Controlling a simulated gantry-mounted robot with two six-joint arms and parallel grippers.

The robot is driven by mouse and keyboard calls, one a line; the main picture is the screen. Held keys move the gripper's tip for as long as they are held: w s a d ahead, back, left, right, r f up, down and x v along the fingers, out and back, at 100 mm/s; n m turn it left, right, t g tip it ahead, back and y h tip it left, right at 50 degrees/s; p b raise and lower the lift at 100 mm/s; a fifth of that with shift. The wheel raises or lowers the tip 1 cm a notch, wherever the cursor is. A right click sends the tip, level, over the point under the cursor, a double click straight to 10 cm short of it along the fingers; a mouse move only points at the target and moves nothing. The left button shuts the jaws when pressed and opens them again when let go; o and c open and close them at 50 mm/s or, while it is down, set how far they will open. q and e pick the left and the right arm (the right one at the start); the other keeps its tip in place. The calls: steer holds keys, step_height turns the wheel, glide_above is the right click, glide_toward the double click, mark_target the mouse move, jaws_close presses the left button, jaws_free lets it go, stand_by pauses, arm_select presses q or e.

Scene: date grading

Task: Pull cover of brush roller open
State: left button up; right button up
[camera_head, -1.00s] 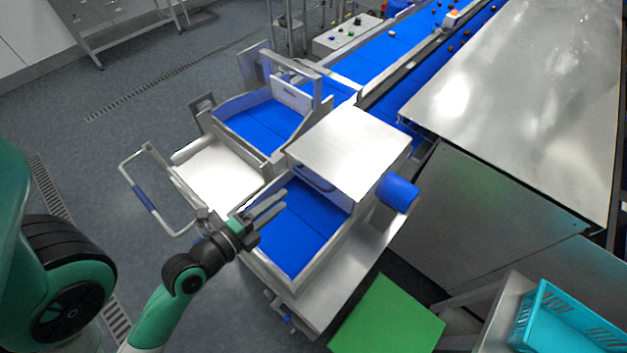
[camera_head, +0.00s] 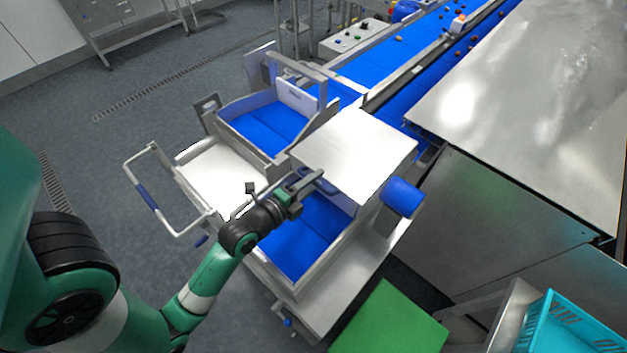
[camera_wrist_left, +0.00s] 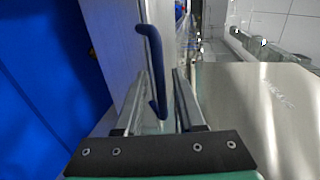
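The brush roller cover (camera_head: 362,150) is a bare steel box lid over the near blue belt, and it looks closed. Its blue bar handle is on the side facing my arm; in the left wrist view the handle (camera_wrist_left: 151,62) stands out from a steel panel (camera_wrist_left: 118,45). My left gripper (camera_head: 310,182) is at this handle in the head view. In the left wrist view the left gripper (camera_wrist_left: 158,78) has its two fingers apart, with the handle between them. Whether either finger touches it I cannot tell. My right gripper is not in view.
A blue cylinder (camera_head: 403,197) sticks out beside the cover. A white tray (camera_head: 222,172) and a bent tube handle with a blue grip (camera_head: 147,196) lie left of the arm. A green panel (camera_head: 391,322) and turquoise crate (camera_head: 570,325) are at lower right.

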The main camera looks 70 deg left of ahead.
arm_select(q)
jaws_close()
stand_by(1.2)
